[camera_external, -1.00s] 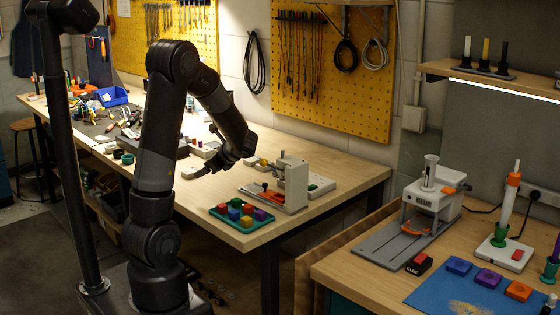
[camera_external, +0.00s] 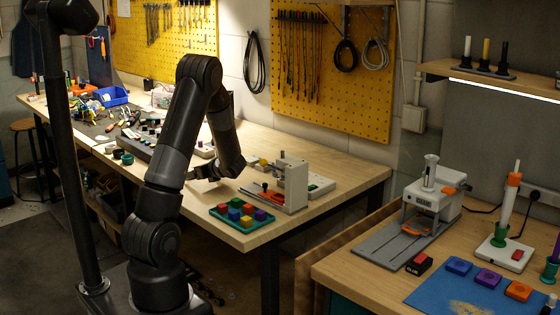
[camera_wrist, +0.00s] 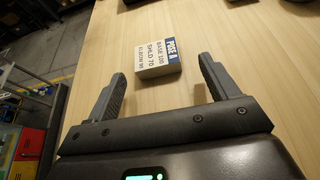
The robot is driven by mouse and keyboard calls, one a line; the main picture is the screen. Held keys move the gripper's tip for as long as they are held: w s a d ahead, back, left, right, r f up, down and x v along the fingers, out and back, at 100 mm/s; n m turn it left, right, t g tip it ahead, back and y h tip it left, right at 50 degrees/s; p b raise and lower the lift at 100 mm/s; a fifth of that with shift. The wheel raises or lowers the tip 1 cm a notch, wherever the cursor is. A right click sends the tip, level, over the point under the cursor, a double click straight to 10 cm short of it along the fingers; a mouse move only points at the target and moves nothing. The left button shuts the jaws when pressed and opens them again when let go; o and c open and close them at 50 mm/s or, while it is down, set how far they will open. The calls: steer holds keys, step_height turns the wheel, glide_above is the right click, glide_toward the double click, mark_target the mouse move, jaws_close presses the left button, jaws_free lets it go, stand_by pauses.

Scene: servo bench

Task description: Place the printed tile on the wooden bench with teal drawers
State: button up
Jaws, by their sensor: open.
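The printed tile (camera_wrist: 158,57), a small block with a white label and a blue "POSE A" strip, lies on a pale wooden worktop. My gripper (camera_wrist: 162,69) is open, its fingers pointing at the tile from either side of its near edge; the tile is not gripped. In the external view my gripper (camera_external: 207,176) is low over the long bench (camera_external: 335,167); I cannot make out the tile there. The wooden bench with teal drawers (camera_external: 338,264) stands at the lower right; only a sliver of teal shows below its top.
A green tray of coloured blocks (camera_external: 240,216) and a grey and white fixture (camera_external: 291,183) stand right of my gripper. The teal-drawer bench holds a glue machine (camera_external: 433,201), a red-topped block (camera_external: 419,264) and a blue mat (camera_external: 440,292). Its front left top is bare.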

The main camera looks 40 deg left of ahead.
steer(key=x, duration=0.4)
steer(key=shift+s+a+r, duration=0.2)
steer(key=shift+s, duration=0.05)
steer(key=shift+c, duration=0.2)
steer(key=c, duration=1.1)
steer(key=shift+r, duration=0.1)
